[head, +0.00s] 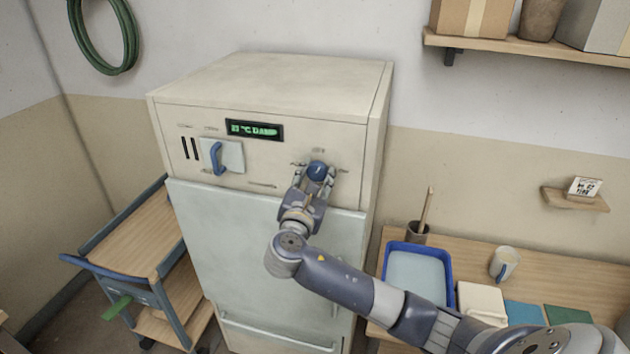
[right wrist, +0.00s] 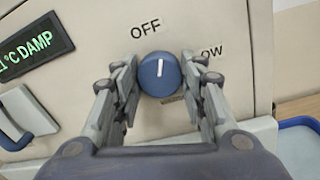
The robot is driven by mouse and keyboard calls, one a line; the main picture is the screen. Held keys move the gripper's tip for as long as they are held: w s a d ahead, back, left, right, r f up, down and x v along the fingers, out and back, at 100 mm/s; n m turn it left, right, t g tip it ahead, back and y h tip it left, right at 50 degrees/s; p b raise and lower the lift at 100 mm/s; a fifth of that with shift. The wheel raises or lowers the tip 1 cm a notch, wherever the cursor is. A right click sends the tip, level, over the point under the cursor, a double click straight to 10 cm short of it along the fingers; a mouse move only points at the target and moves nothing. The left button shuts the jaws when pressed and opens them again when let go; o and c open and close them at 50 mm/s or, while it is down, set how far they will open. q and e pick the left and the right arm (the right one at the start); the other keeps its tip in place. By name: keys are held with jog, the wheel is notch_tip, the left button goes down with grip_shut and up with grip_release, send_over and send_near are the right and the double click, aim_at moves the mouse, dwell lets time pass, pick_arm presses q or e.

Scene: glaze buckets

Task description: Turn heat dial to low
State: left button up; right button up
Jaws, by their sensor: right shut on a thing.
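The heat dial is a round blue knob (head: 317,171) on the upper right of the cream cabinet's front panel (head: 262,160). In the right wrist view the dial (right wrist: 159,74) has a white pointer line that points up, close to the word OFF. A partly hidden label ending in "OW" lies to its right. My right gripper (head: 316,178) is shut on the dial, with one finger on each side, as the right wrist view also shows (right wrist: 160,78). My left gripper is not in view.
A green-lit display (head: 255,129) reading "DAMP" and a blue lever (head: 217,158) sit left of the dial. A wooden cart (head: 130,235) stands left of the cabinet. A bench with a blue tray (head: 417,249) and a mug (head: 504,264) stands at right.

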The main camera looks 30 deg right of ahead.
jog(key=m, duration=0.1)
jog(key=m+b, duration=0.2)
jog(key=m, duration=0.1)
jog(key=shift+f, duration=0.25)
jog(key=m+b, duration=0.2)
jog(key=m, duration=0.1)
jog(key=shift+m+h+b, duration=0.4)
jog(key=m+b, duration=0.3)
jog(key=m, duration=0.1)
jog(key=shift+r+m+b, duration=0.1)
jog(key=shift+m+b, duration=0.45)
jog(key=shift+m, duration=0.25)
jog(key=shift+g+h, duration=0.3)
jog(key=o, duration=1.1)
jog(key=shift+c, duration=0.2)
